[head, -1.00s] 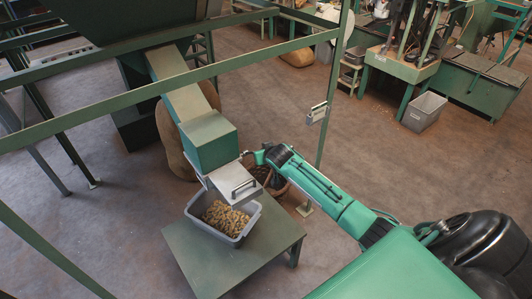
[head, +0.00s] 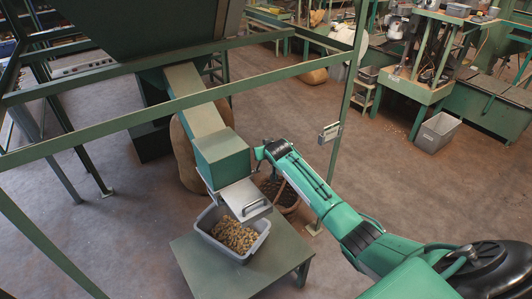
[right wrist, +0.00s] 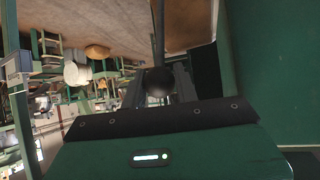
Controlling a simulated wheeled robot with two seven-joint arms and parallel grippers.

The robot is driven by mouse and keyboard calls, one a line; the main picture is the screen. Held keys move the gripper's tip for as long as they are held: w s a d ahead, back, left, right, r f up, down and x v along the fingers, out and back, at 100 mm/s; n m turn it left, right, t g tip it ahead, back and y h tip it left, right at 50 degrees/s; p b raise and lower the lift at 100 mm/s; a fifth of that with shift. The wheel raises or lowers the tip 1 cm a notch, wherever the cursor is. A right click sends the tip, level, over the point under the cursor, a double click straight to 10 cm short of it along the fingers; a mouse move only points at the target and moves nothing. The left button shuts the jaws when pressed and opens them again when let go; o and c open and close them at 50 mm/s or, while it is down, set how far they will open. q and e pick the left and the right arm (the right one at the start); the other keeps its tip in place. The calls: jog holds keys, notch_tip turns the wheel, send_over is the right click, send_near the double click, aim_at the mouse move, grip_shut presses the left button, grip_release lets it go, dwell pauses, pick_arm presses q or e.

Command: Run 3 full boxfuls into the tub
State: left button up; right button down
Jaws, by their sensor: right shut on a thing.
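A green metal box (head: 222,160) sits at the lower end of a sloping chute (head: 195,103). A pale plate with a handle (head: 246,197) sticks out below its front. The grey tub (head: 263,226) stands under it, with brown nuts (head: 235,235) in it. My right gripper (head: 261,152) is close beside the box's right side. In the right wrist view a black ball knob (right wrist: 160,84) on a thin rod is between the fingers of my right gripper (right wrist: 172,88), which is shut on it. My left gripper is not in view.
The tub stands on a green table (head: 200,268). A sack (head: 190,160) and a basket (head: 283,195) stand behind.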

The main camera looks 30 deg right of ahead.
jog(key=shift+w+r, duration=0.1)
jog(key=shift+r, duration=0.05)
jog(key=c, duration=1.1)
grip_release()
jog(key=shift+a, duration=0.1)
jog(key=b+v, duration=0.3)
jog(key=v, duration=1)
jog(key=shift+s, duration=0.3)
jog(key=shift+r, duration=0.1)
jog(key=shift+c, duration=0.4)
